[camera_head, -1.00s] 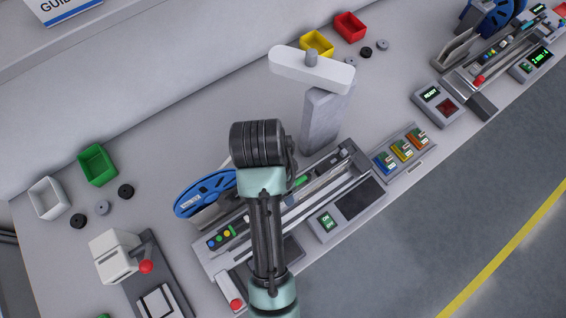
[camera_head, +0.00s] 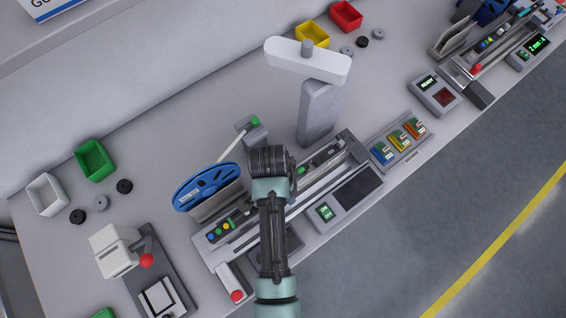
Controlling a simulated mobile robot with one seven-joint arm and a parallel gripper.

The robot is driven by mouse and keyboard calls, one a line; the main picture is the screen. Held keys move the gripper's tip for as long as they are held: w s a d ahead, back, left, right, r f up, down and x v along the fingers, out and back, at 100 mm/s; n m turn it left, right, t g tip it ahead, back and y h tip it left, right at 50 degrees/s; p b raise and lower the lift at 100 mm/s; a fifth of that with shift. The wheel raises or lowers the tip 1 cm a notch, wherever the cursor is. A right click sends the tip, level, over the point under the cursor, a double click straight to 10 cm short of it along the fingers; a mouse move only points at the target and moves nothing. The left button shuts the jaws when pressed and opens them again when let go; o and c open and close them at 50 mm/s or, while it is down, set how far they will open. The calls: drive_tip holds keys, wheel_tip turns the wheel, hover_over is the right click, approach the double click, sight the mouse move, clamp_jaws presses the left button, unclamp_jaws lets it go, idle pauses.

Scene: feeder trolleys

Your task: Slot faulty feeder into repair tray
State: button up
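A long grey feeder-like unit (camera_head: 228,241) with a blue reel (camera_head: 207,187) and coloured buttons lies in a bench station at the middle. Another such unit with a dark blue reel (camera_head: 492,10) is at the upper right. I cannot tell which is faulty. No tray is clearly marked as the repair tray. My arm (camera_head: 272,235) reaches up across the middle station, its dark wrist end (camera_head: 268,160) over the unit beside the blue reel. My gripper is hidden, so its hold cannot be seen.
A grey post with a white head (camera_head: 307,60) stands behind the station. A small screen box (camera_head: 434,93) and a rack of coloured cartridges (camera_head: 397,143) are to the right. Green (camera_head: 95,160), white, yellow and red bins sit along the back. A white press-like device (camera_head: 117,248) is at lower left.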

drive_tip(key=shift+c, duration=0.3)
clamp_jaws()
idle(1.2)
drive_tip(key=shift+s+a+r+p, duration=0.1)
drive_tip(key=shift+s+a+p, duration=0.25)
drive_tip(key=shift+a, duration=0.15)
drive_tip(key=shift+s+a+p, duration=0.3)
drive_tip(key=shift+a+p, duration=0.05)
drive_tip(key=shift+a, duration=0.15)
drive_tip(key=shift+o, duration=0.3)
unclamp_jaws()
